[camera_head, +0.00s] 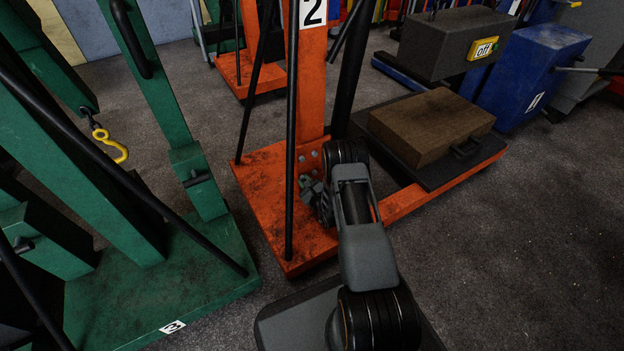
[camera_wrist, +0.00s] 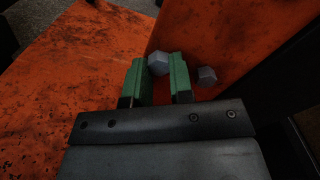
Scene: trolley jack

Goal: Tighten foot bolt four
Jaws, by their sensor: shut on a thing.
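In the wrist view, my gripper (camera_wrist: 162,72) has its two green fingers on either side of a grey hex bolt head (camera_wrist: 158,62) and is shut on it. The bolt sits at the foot of the orange post, and the fingers hide part of it. A second hex bolt (camera_wrist: 207,76) is just right of the fingers, clear of them. I cannot tell the bolts' numbers. In the head view, my gripper (camera_head: 311,188) is low beside the orange post (camera_head: 313,70) marked 2, partly hidden by my arm. Small bolt heads (camera_head: 303,158) show on the post above it.
The orange base plate (camera_head: 265,190) spreads left of the post. Thin black rods stand close to my gripper. A brown box (camera_head: 430,125) lies on a black platform at right. A green frame (camera_head: 160,285) marked 3 stands at left. Grey floor (camera_head: 540,240) is open at right.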

